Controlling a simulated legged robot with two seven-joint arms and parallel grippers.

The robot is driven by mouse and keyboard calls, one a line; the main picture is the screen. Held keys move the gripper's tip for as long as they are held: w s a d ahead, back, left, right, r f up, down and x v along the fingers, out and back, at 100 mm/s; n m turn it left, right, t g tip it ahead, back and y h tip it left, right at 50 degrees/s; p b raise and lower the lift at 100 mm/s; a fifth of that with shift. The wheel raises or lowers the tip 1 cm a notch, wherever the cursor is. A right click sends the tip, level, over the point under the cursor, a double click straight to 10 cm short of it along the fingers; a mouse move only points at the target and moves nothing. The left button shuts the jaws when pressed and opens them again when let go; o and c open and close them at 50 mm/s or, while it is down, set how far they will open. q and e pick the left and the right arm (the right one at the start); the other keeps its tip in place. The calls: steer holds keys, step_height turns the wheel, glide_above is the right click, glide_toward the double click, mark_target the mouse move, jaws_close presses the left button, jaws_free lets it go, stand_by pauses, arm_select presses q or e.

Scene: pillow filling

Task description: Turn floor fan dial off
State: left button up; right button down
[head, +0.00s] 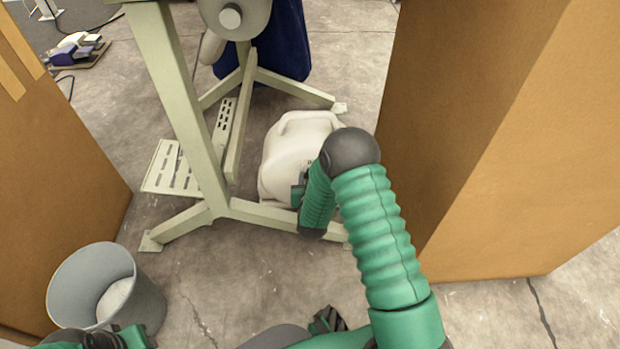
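A white, rounded floor fan (289,152) sits on the concrete floor, behind and beside the leg of a pale metal stand. My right arm reaches down to its front right side. My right gripper (299,192) is at the fan's lower front, mostly hidden behind my own forearm; I cannot tell whether it touches the fan or is open or shut. The dial cannot be made out. At the bottom left edge, a green and dark part of my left arm shows, with what seems to be my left gripper (132,337), cut off by the frame.
The pale metal stand (183,110) has splayed feet around the fan. A grey bin (75,284) with something white inside stands at lower left. Tall brown box-like surfaces close in on the left (50,170) and right (480,120). The floor in front of the stand is clear.

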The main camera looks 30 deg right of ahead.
steer(key=shift+a+f+n+g+h+p, duration=0.1)
steer(key=shift+n+g+h+p, duration=0.25)
steer(key=shift+n+h+p, duration=0.9)
steer(key=shift+a+n+g+h+p, duration=0.1)
steer(key=shift+n+g+h+p, duration=0.35)
steer(key=shift+n+p, duration=1.5)
steer(key=c, duration=1.1)
jaws_free()
steer(key=shift+c, duration=0.2)
steer(key=shift+o, duration=0.2)
